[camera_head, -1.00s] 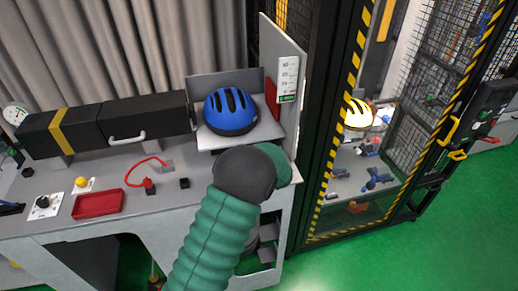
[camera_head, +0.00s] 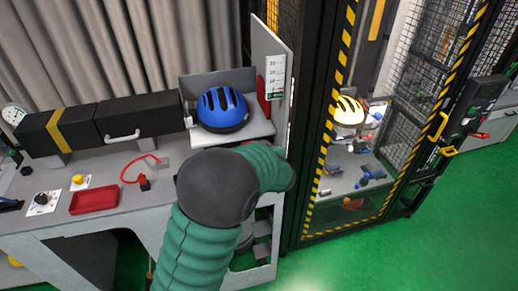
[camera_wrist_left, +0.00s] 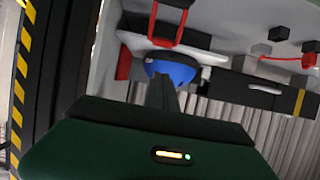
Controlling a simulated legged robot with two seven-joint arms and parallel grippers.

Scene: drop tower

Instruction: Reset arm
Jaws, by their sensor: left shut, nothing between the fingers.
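My left arm, in a green ribbed sleeve with a dark round elbow, rises from the bottom middle of the head view and bends right in front of the bench. Its gripper is hidden there. In the left wrist view my left gripper (camera_wrist_left: 162,92) shows as dark fingers held together, with nothing visible between them. A blue helmet (camera_head: 222,108) sits on a grey raised shelf (camera_head: 255,129). The helmet also shows beyond the fingertips in the left wrist view (camera_wrist_left: 178,69), partly covered by them. My right gripper is in neither view.
A black box with a yellow band (camera_head: 58,132), a red tray (camera_head: 94,200) and a red cable (camera_head: 130,172) are on the bench to the left. A striped cage frame (camera_head: 330,125) stands close right of my forearm, with a lit helmet (camera_head: 348,111) inside. Green floor (camera_head: 440,230) is clear at right.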

